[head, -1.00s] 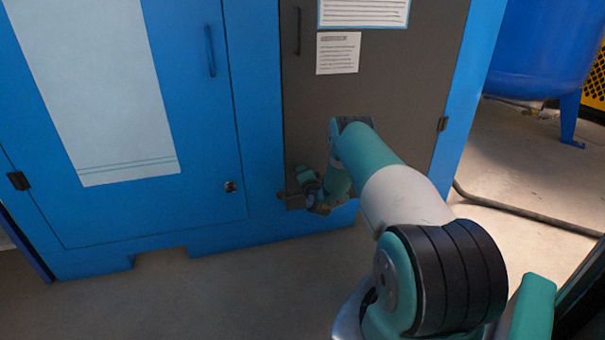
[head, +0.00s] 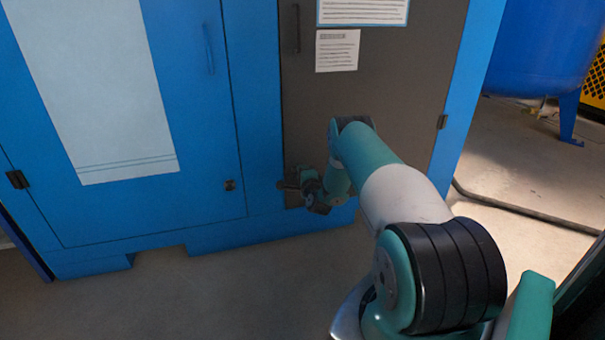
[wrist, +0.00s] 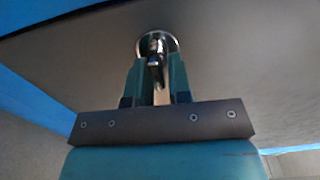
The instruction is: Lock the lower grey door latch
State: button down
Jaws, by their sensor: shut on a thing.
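The grey door (head: 395,95) is closed in the blue cabinet, right of centre in the head view. Its lower latch is hidden there behind my wrist and gripper. In the wrist view the latch (wrist: 156,45) is a shiny metal knob in a round ring on the grey door. My gripper (wrist: 158,88) is shut on the latch's metal tab, with a teal finger on either side. In the head view my gripper (head: 291,185) is at the lower left edge of the grey door.
The grey door has an upper handle (head: 297,28) and paper notices (head: 337,50). A blue tank (head: 545,45) and a floor hose (head: 520,209) are at right.

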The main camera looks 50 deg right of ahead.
jog(key=c, duration=1.2)
grip_release()
jog(key=shift+p+v, duration=8.7)
jog(key=shift+p, duration=1.65)
jog(key=shift+d, duration=0.1)
